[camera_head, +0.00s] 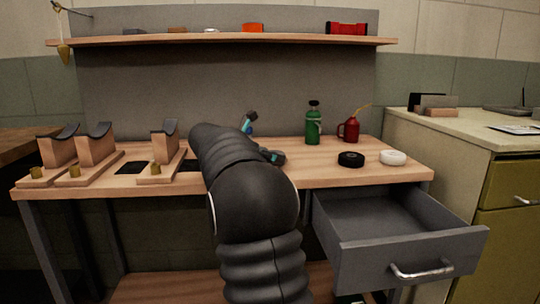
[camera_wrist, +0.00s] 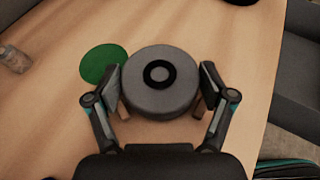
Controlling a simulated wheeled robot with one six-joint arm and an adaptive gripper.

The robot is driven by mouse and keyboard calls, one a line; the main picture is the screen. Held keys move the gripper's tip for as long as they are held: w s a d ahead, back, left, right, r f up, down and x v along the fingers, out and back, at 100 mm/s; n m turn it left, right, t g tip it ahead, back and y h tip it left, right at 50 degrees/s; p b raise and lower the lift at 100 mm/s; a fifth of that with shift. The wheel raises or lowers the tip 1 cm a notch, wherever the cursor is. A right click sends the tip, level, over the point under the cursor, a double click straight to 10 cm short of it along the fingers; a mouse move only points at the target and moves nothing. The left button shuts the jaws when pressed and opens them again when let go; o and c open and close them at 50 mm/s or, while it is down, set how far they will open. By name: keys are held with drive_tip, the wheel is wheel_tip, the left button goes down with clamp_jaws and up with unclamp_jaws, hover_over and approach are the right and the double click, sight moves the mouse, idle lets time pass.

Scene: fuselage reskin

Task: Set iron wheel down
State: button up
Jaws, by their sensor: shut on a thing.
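The iron wheel is a thick dark grey disc (camera_wrist: 160,95) with a black ring around its centre hole, in the middle of the wrist view. My gripper (camera_wrist: 161,92) has one finger on each side of it and is shut on it. Behind the wheel's left side, a flat green round patch (camera_wrist: 100,62) lies on the wooden bench top and is partly covered by the wheel. The wheel's height above the bench cannot be told. In the head view my dark arm hides the wheel and most of my gripper (camera_head: 262,140).
The wooden bench (camera_head: 330,178) holds a green bottle (camera_head: 313,125), a red oil can (camera_head: 350,131), a black roll (camera_head: 351,159) and a white roll (camera_head: 392,157). Wooden stands (camera_head: 97,148) are at the left. A grey drawer (camera_head: 405,240) stands open at the front right.

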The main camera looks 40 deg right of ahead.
drive_tip(key=shift+f, duration=0.15)
drive_tip(key=o, duration=1.6)
drive_tip(key=shift+o, duration=0.2)
drive_tip(key=shift+f+b, duration=0.3)
drive_tip(key=shift+b, duration=0.8)
drive_tip(key=p+v, duration=0.2)
drive_tip(key=v, duration=1.2)
drive_tip(key=shift+s+r+p, duration=0.15)
drive_tip(key=shift+s+p, duration=0.05)
drive_tip(key=shift+p, duration=0.15)
